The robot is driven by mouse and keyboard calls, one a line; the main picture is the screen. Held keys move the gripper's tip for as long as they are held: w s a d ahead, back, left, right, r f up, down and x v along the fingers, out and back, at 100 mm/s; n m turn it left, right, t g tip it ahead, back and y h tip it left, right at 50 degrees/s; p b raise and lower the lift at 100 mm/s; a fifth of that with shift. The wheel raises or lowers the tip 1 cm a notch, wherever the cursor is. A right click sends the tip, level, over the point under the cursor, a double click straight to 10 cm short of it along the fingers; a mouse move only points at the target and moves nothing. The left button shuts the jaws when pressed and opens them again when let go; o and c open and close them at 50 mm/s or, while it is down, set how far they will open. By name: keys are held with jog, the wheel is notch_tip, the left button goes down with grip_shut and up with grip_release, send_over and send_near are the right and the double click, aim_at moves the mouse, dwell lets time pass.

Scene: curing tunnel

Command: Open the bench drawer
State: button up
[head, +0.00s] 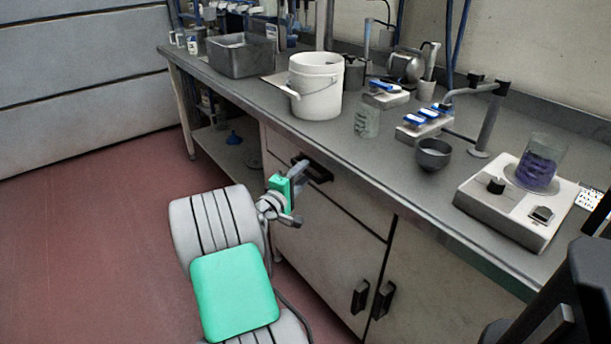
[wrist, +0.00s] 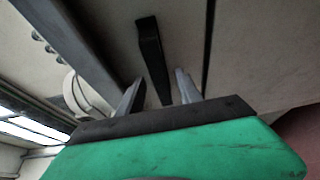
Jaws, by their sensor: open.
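The bench drawer (head: 335,198) is a pale front under the grey bench top, and it looks shut. Its dark bar handle (head: 317,170) is near the drawer's upper left part. My gripper (head: 298,192) is open right in front of the drawer, close to the handle. In the wrist view the black handle (wrist: 152,55) lies ahead, and its near end is between my two fingers (wrist: 157,88). I cannot tell whether either finger touches the handle. The green wrist housing hides the lower part of that view.
The bench top (head: 330,140) holds a white bucket (head: 316,88), a metal basin (head: 240,56), a dark bowl (head: 433,153) and a hotplate (head: 520,205) with a purple-filled beaker (head: 538,165). Cupboard doors with black handles (head: 360,297) are below. The red floor (head: 100,230) at left is clear.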

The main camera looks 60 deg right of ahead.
jog(key=shift+s+d, duration=0.1)
jog(key=shift+d, duration=1)
grip_shut()
dwell(0.6)
